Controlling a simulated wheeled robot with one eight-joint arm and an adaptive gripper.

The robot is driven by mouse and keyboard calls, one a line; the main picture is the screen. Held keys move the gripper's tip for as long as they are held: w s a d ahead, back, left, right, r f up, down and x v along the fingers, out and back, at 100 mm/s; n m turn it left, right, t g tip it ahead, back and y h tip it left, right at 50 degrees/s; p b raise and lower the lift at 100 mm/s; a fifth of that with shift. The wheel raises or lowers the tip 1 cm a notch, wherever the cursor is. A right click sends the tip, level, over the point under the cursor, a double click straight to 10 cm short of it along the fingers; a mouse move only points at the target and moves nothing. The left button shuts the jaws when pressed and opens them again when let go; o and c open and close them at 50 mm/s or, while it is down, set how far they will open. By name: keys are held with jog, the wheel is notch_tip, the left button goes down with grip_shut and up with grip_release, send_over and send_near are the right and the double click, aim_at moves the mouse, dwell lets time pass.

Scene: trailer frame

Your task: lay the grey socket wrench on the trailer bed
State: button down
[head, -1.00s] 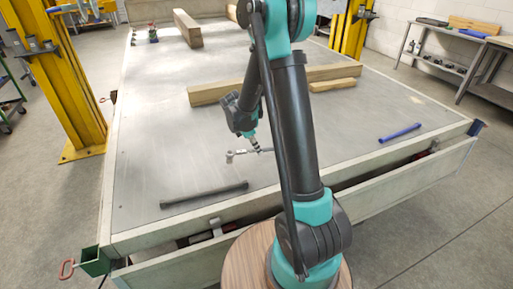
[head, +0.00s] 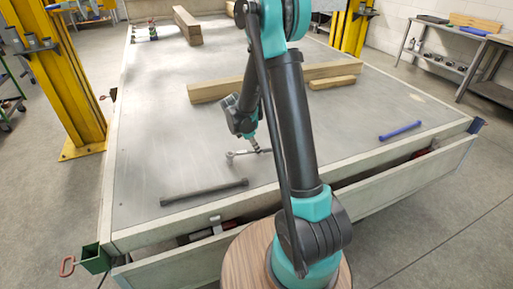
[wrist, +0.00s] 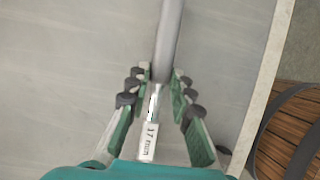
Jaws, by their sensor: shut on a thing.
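The grey socket wrench (head: 238,154) is low over the front middle of the grey trailer bed (head: 150,140), lying about level. I cannot tell whether it touches the bed. My gripper (head: 257,149) points down at it and hides part of its length. In the wrist view my gripper (wrist: 155,82) is shut on the wrench, with fingers on both sides of it. The grey shaft of the wrench (wrist: 168,40) runs up out of the top of that view. A white label reading 17 mm shows at its near end.
A dark grey bar (head: 204,192) lies at the front left of the bed and a blue bar (head: 400,131) at the right. Wooden beams (head: 221,88) lie farther back. A raised edge (head: 390,163) borders the bed. Bare bed surrounds the wrench.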

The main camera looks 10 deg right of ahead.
jog(key=shift+f, duration=0.5)
jog(key=c, duration=0.5)
grip_release()
jog(key=o, duration=0.5)
jog(key=shift+r, duration=0.1)
jog(key=w+v, duration=0.1)
jog(key=v, duration=1.1)
jog(key=s+d+f+m+t+y, duration=0.1)
jog(key=s+d+m+y, duration=0.1)
jog(key=s+m, duration=0.8)
jog(key=s+d+f+m+t+y, duration=0.2)
jog(key=s+d+m, duration=0.2)
jog(key=s+m, duration=0.6)
jog(key=s, duration=0.4)
jog(key=shift+d+t, duration=0.25)
jog(key=shift+t, duration=0.05)
